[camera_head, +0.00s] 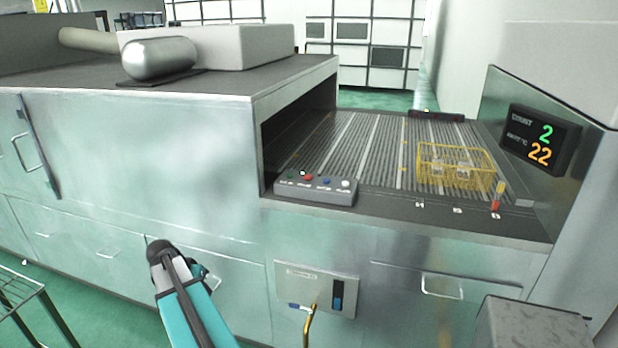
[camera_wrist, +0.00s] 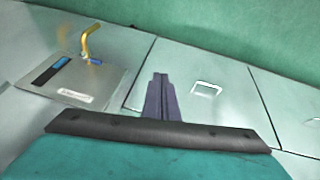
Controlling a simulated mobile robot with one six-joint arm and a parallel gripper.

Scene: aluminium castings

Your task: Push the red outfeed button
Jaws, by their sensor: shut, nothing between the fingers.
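The red button (camera_head: 308,177) sits on a grey control box (camera_head: 318,192) on the front ledge of the outfeed conveyor. A dark button stands to its left, with a blue button (camera_head: 327,181) and a white button (camera_head: 346,184) to its right. My gripper (camera_wrist: 161,76) is shut and empty in the wrist view, over the steel cabinet front. In the head view my teal arm shows at the lower left, below and left of the control box and apart from it; the fingers cannot be made out there. The buttons are not in the wrist view.
A yellow wire basket (camera_head: 455,168) stands on the conveyor slats (camera_head: 370,150). A steel housing (camera_head: 130,160) rises left of the control box. Below it, a panel (camera_head: 317,289) carries a yellow pipe (camera_head: 312,322), also in the wrist view (camera_wrist: 88,42). A display (camera_head: 540,138) reads 2 and 22.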

